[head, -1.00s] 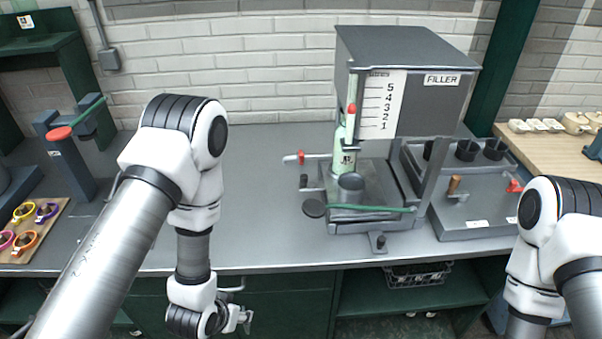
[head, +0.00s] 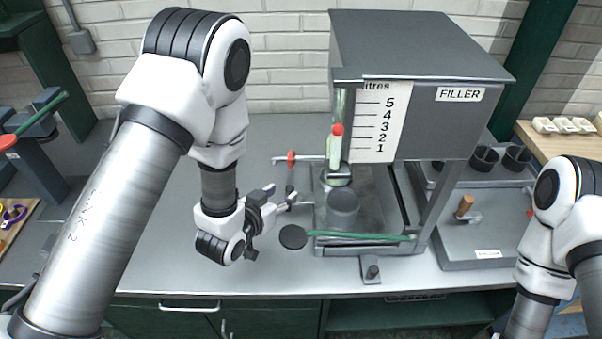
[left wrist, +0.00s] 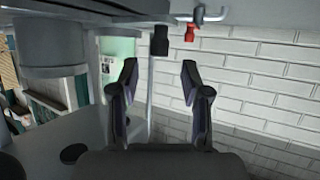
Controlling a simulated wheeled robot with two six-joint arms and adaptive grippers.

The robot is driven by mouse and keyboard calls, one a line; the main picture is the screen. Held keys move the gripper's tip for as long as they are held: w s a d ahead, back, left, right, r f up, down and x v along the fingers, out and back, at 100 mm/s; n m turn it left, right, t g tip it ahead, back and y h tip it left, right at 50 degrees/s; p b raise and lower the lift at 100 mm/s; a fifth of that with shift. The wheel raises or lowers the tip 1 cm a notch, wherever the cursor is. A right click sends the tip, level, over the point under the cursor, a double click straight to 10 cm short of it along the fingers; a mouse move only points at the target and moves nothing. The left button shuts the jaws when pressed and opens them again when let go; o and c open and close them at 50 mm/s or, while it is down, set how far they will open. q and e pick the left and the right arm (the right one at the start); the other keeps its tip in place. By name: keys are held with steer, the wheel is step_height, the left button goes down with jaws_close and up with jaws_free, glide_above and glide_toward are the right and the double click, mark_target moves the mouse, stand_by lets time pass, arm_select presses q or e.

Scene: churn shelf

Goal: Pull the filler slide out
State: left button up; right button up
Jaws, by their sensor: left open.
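The grey filler (head: 455,125) with its litre scale stands right of centre in the head view. A small black knob (head: 290,189) sticks out at its left side, and it also shows in the left wrist view (left wrist: 160,40), just beyond my fingertips. I cannot tell for certain which part is the slide. My left gripper (head: 280,197) is open beside the black knob, apparently not touching it; its two fingers also show in the left wrist view (left wrist: 160,78), with nothing between them. My right gripper is out of view; only my right arm shows.
A dark disc (head: 293,237) is near my gripper.

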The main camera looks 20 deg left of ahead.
mark_target(289, 188)
arm_select(q)
steer(key=p+x, duration=0.2)
steer(key=x, duration=0.4)
steer(key=shift+s+f, duration=0.1)
steer(key=shift+s, duration=0.25)
steer(key=shift+s+a+r, duration=0.1)
steer(key=shift+s+r, duration=0.05)
steer(key=shift+r, duration=0.15)
steer(key=c, duration=0.5)
jaws_close()
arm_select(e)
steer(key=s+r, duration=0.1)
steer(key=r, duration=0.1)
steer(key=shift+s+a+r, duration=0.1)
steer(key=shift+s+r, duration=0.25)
